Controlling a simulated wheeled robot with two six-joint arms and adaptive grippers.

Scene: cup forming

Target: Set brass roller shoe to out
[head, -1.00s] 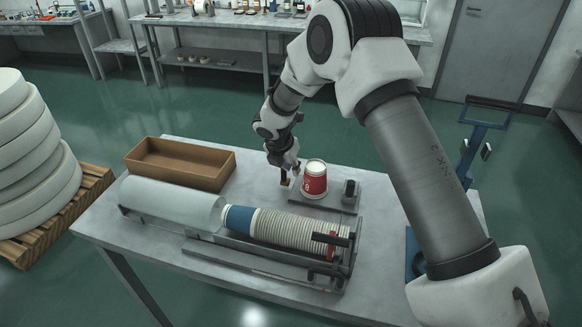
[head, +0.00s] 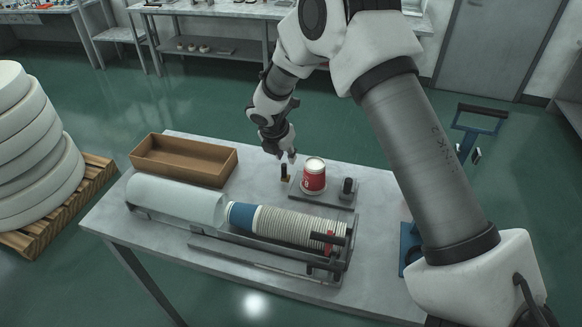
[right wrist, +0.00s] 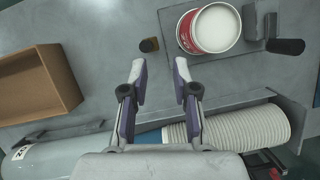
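The brass roller shoe (head: 285,174), a small brass block with an upright black knob, sits on the table just left of the red and white cup (head: 315,177) and its grey base plate (head: 333,200). The shoe also shows in the right wrist view (right wrist: 149,45), a small gap left of the plate's edge. My right gripper (head: 286,156) hangs just above and behind the shoe in the head view. Its two fingers (right wrist: 160,72) are spread with nothing between them, and they do not appear to touch the shoe. My left gripper is not in view.
A black-handled block (head: 347,188) stands right of the cup. In front lies a rack (head: 205,240) with a long sleeve of nested paper cups (head: 285,225) and a pale cylinder (head: 175,200). An empty brown tray (head: 185,160) sits back left. Bare tabletop lies between tray and shoe.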

